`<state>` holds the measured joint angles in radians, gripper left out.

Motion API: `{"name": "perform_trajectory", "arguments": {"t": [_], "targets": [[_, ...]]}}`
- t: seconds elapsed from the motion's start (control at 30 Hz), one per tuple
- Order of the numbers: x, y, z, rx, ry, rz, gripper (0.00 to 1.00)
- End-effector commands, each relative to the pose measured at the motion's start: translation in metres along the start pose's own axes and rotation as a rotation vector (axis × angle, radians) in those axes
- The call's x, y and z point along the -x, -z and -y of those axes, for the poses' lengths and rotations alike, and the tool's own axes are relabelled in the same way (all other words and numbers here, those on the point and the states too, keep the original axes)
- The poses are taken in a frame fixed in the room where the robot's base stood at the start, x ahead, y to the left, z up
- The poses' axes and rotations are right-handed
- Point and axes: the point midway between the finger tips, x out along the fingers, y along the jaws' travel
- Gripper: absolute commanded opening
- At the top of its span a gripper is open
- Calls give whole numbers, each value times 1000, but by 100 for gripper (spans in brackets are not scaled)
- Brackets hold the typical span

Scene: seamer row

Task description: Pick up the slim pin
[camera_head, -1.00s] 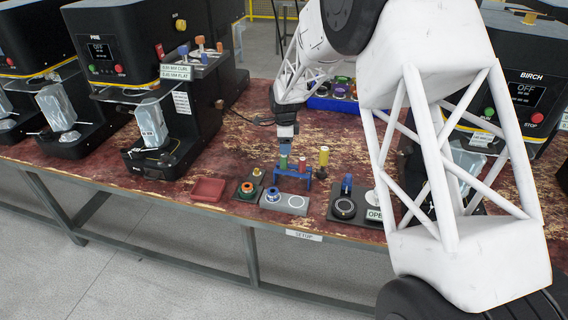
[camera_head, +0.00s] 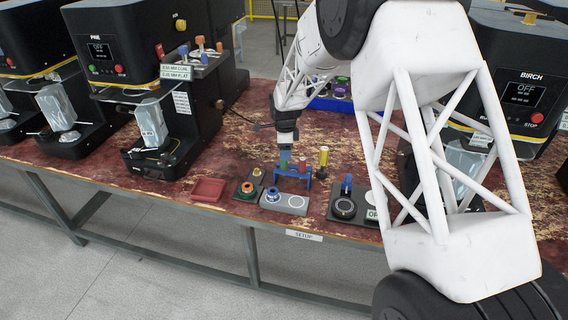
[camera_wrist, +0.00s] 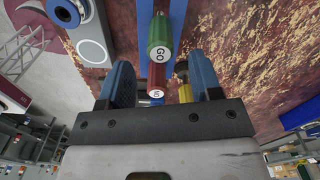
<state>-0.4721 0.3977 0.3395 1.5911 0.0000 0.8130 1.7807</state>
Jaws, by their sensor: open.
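I cannot tell for certain which is the slim pin. In the wrist view the green pin (camera_wrist: 160,38), marked GO, looks thicker than the red pin (camera_wrist: 157,78). My gripper (camera_head: 285,150) is just above the rack at its green-pin end. In the wrist view its blue fingers (camera_wrist: 162,85) are open and empty, with the red pin showing in the gap between them. Contact cannot be seen.
A yellow-topped pin (camera_head: 323,158) stands close right of the rack; in the wrist view the right finger partly hides it. In front are a grey plate (camera_head: 298,203) with a blue ring and a red tray (camera_head: 208,189). A blue bin (camera_head: 335,104) lies behind.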

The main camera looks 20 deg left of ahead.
Motion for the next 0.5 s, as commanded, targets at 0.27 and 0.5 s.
{"name": "perform_trajectory", "arguments": {"t": [0.27,0.5], "targets": [[-18,-1,0,0,-3,-1,58],[-44,-2,1,0,-2,0,58]]}}
